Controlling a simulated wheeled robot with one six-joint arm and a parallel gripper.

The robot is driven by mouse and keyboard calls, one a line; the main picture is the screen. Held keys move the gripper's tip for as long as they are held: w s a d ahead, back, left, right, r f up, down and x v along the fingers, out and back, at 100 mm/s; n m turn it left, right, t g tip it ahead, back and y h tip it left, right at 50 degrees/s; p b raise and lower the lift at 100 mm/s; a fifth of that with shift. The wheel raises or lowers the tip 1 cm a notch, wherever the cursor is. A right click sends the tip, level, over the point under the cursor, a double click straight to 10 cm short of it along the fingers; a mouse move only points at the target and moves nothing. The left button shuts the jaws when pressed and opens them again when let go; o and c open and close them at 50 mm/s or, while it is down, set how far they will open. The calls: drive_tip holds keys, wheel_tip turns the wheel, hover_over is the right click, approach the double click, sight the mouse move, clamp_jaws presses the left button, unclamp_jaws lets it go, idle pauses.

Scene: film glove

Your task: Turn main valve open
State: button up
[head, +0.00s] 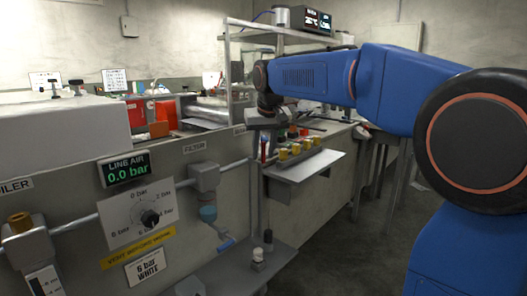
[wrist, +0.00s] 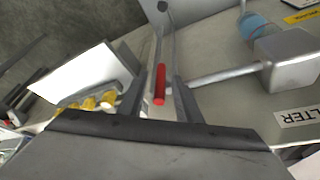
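A red lever (wrist: 159,85), likely the main valve's handle, stands out between the two fingers of my gripper (wrist: 160,95) in the wrist view. The fingers are open, with a gap on each side of the lever. The lever also shows as a narrow red strip in the head view (head: 263,150), just below my gripper (head: 265,132), near the end of the grey pipe (wrist: 225,75). The valve body is mostly hidden by my gripper. A display (head: 128,170) reads LINE AIR 0.0 bar.
The filter (head: 205,178) with its blue bowl sits on the pipe left of the lever in the head view. A small shelf (head: 305,167) with several yellow-topped fittings (head: 283,153) juts out just right of my gripper. A lower shelf (head: 240,268) lies beneath. Open floor is at right.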

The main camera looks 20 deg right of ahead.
clamp_jaws()
drive_tip(key=shift+a, duration=0.1)
drive_tip(key=s+a+f+n+t+h, duration=0.2)
drive_tip(key=a+f+n+t+h, duration=0.2)
drive_tip(key=t+h, duration=0.7)
drive_tip(key=shift+s+f+t+h, duration=0.3)
drive_tip(key=shift+s+f+h, duration=0.15)
drive_tip(key=shift+h, duration=0.25)
idle(0.5)
drive_tip(key=shift+f, duration=0.1)
idle(0.4)
